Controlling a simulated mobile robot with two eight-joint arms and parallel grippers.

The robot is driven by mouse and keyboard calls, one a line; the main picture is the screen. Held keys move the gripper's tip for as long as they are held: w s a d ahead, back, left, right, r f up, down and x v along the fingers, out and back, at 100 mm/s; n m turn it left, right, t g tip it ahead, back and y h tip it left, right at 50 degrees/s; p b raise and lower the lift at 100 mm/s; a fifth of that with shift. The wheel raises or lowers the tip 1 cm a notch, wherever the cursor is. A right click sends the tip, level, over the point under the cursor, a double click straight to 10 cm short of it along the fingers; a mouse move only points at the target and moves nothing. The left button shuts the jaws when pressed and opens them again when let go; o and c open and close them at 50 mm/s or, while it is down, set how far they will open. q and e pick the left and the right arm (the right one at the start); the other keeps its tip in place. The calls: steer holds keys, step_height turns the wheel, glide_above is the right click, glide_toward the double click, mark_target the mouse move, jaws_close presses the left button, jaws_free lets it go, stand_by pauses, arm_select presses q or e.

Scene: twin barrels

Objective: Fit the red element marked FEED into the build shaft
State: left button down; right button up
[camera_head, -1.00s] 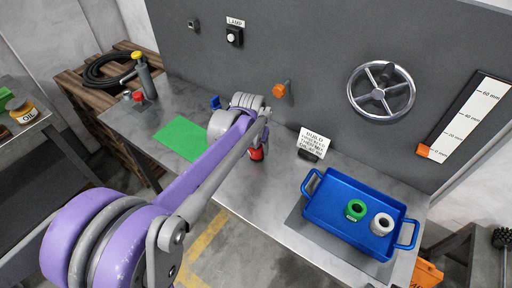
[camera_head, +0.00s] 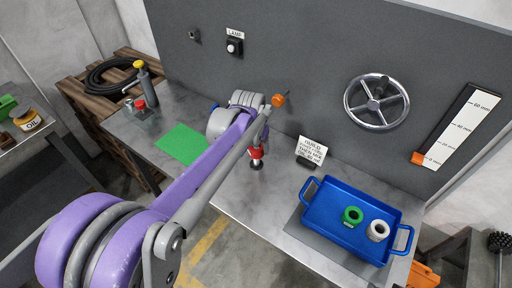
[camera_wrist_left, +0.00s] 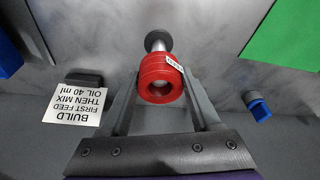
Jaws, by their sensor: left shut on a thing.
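My left gripper (camera_head: 262,140) is shut on the red element (camera_head: 256,152) over the middle of the bench. In the left wrist view the red element (camera_wrist_left: 162,78) is a thick ring between the fingers, with a small white label on its side and its open hole facing the camera. A silvery post with a dark round end, which looks like the build shaft (camera_wrist_left: 157,44), shows just beyond the ring. In the head view its dark foot (camera_head: 256,166) shows below the ring. I cannot tell whether the ring is around the post or only in line with it. My right gripper is not in view.
A BUILD sign (camera_head: 312,150) stands right of the shaft. A blue tray (camera_head: 315,222) holds a green ring (camera_head: 352,215) and a white ring (camera_head: 378,230). A green mat (camera_head: 181,144) lies left. The panel behind carries an orange knob (camera_head: 279,100) and a handwheel (camera_head: 377,102).

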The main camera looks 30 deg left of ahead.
mark_target(256, 156)
arm_select(q)
steer(key=shift+r+p, duration=0.75)
steer(key=shift+r, duration=0.65)
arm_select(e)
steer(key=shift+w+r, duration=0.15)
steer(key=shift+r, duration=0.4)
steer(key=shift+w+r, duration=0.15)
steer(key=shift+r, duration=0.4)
arm_select(q)
steer(key=shift+f+b, duration=2.2)
steer(key=shift+f, duration=1.45)
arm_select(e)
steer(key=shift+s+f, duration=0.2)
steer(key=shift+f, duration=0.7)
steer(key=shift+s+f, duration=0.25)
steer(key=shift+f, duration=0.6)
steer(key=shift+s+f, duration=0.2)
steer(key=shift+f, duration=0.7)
